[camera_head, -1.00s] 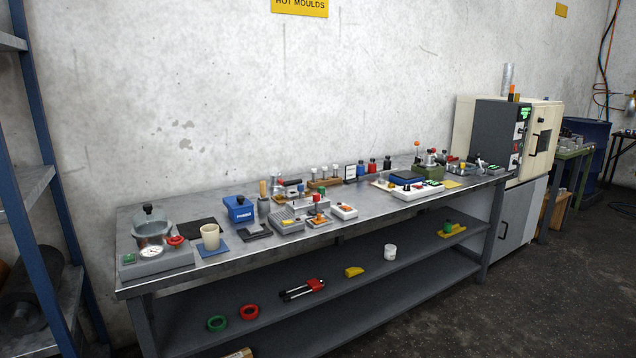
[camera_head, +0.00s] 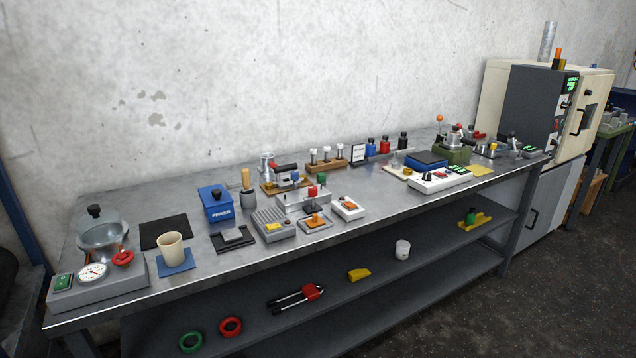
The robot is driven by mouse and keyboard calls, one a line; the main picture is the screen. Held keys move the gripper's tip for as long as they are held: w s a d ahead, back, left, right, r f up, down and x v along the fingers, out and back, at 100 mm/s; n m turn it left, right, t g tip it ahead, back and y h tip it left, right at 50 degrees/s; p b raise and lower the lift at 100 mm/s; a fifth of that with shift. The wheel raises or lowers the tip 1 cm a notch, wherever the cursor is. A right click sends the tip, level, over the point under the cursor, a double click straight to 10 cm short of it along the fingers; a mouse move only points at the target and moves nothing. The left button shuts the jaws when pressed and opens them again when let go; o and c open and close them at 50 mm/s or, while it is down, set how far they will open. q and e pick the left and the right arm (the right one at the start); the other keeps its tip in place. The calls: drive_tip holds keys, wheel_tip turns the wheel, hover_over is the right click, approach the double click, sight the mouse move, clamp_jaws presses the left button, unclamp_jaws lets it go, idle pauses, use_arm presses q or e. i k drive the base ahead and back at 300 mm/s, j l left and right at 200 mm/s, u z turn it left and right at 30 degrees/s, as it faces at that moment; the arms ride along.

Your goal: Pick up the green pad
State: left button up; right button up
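No flat green pad stands out clearly, and I cannot tell which green item it is. A small green piece with a dark top (camera_head: 471,214) stands on a yellow base on the shelf under the bench, at the right. A green block (camera_head: 452,153) lies under a metal device at the right of the bench. A green ring (camera_head: 190,342) lies on the lower shelf. Neither of my grippers is in view.
The long metal bench (camera_head: 365,222) is crowded along its length. A pot device with a gauge (camera_head: 93,272), a beige cup (camera_head: 171,248) and a blue box (camera_head: 215,204) stand at the left. A dark-fronted machine (camera_head: 535,108) stands beyond the right end. Floor at the lower right is clear.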

sight(321, 176)
drive_tip(key=l+u, duration=0.1)
drive_tip(key=u, duration=0.35)
drive_tip(key=l+u, duration=0.1)
drive_tip(key=u, duration=0.3)
drive_tip(key=i+l+u, duration=0.1)
drive_tip(key=u, duration=0.35)
drive_tip(key=l+u, duration=0.2)
drive_tip(key=l, duration=0.25)
drive_tip(key=k+l+u, duration=0.2)
drive_tip(key=l, duration=0.25)
drive_tip(key=l+u, duration=0.25)
drive_tip(key=l, duration=0.2)
drive_tip(key=k+l+u, duration=0.2)
drive_tip(key=l, duration=0.2)
drive_tip(key=k+l+u, duration=0.2)
drive_tip(key=l, duration=0.2)
drive_tip(key=k+l+u, duration=0.2)
drive_tip(key=l, duration=0.2)
drive_tip(key=i, duration=0.1)
